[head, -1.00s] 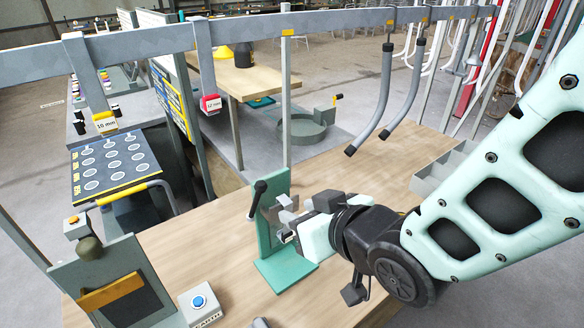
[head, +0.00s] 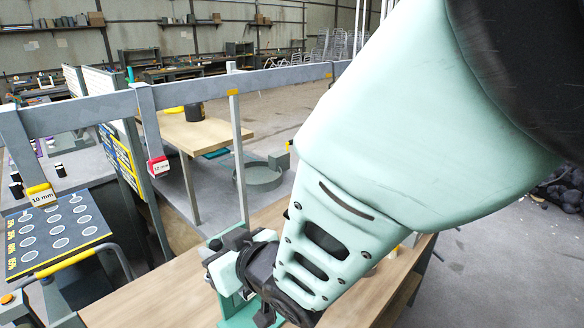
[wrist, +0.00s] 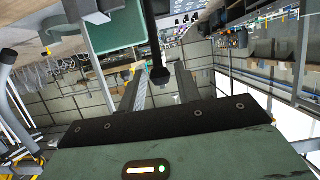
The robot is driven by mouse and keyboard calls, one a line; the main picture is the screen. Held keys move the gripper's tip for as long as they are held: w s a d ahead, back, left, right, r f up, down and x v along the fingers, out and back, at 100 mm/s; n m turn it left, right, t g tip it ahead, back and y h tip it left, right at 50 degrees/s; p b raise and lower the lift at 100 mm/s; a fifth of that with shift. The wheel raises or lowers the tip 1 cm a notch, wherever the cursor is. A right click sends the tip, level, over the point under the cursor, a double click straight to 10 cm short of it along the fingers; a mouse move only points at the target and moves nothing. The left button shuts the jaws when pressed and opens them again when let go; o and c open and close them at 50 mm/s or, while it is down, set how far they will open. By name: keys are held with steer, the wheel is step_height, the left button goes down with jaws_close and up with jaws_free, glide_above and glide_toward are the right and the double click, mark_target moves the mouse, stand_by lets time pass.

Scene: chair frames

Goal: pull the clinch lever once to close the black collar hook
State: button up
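The teal clinch stand (head: 238,312) stands on the wooden bench, mostly covered by my gripper and arm in the head view. In the wrist view, its teal plate (wrist: 117,33) shows at the top. The black clinch lever (wrist: 155,40) hangs down in the wrist picture, its round knob between my fingers. My gripper (wrist: 160,85) is open, with a gap on each side of the knob; I cannot tell whether either finger touches it. In the head view my gripper (head: 212,258) is at the stand's upper part. I cannot make out the black collar hook.
A grey rail (head: 200,92) with 10 mm (head: 41,195) and red (head: 158,166) tags crosses above the bench. A thin upright post (head: 239,155) stands behind the stand. The wooden bench top (head: 150,292) is clear left of my gripper.

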steer(key=shift+r, duration=0.1)
steer(key=c, duration=0.4)
steer(key=s+d+f+b, duration=0.3)
steer(key=d+b, duration=0.1)
steer(key=shift+s+f, duration=0.2)
steer(key=shift+f, duration=0.2)
steer(key=shift+a, duration=0.1)
